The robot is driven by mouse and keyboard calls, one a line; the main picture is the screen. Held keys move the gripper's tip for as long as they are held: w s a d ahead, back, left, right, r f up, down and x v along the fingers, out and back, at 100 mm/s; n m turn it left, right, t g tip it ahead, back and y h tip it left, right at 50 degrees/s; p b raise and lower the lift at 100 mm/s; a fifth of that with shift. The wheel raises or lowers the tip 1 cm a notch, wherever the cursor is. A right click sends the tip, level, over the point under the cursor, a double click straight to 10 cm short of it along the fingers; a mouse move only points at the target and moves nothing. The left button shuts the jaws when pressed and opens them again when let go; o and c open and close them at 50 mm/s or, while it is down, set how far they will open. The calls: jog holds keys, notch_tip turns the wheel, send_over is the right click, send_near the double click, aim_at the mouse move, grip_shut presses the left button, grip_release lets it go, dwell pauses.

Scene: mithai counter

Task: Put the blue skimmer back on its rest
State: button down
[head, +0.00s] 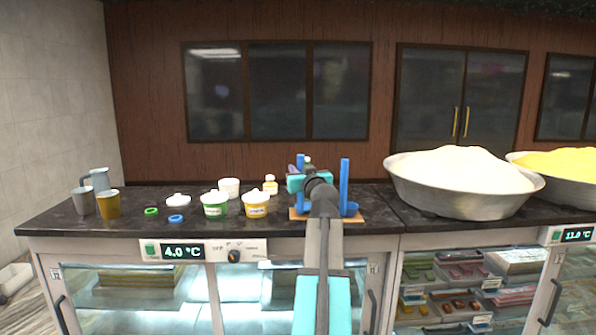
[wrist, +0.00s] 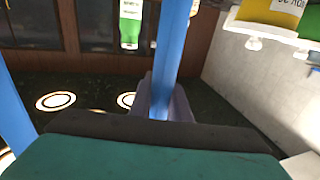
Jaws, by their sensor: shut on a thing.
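Blue upright bars show left (head: 300,160) and right (head: 345,180) of my gripper, with a blue rounded part low at the right (head: 350,209). I cannot tell which belong to the skimmer or the rest. In the wrist view a blue bar (wrist: 172,60) stands beyond the dark finger pad, before a grey-purple piece (wrist: 180,105).
Left of the stand are a yellow-labelled tub (head: 256,209), a green-labelled tub (head: 215,210), a white cup (head: 229,187), small lids and mugs (head: 108,204). A wide bowl of white powder (head: 440,203) stands to the right. The counter between stand and bowl is clear.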

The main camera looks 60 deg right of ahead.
jog(key=shift+f, duration=0.45)
jog(key=c, duration=1.7)
grip_release()
jog(key=shift+o, duration=0.2)
jog(key=b+v, duration=0.3)
jog(key=v, duration=0.9)
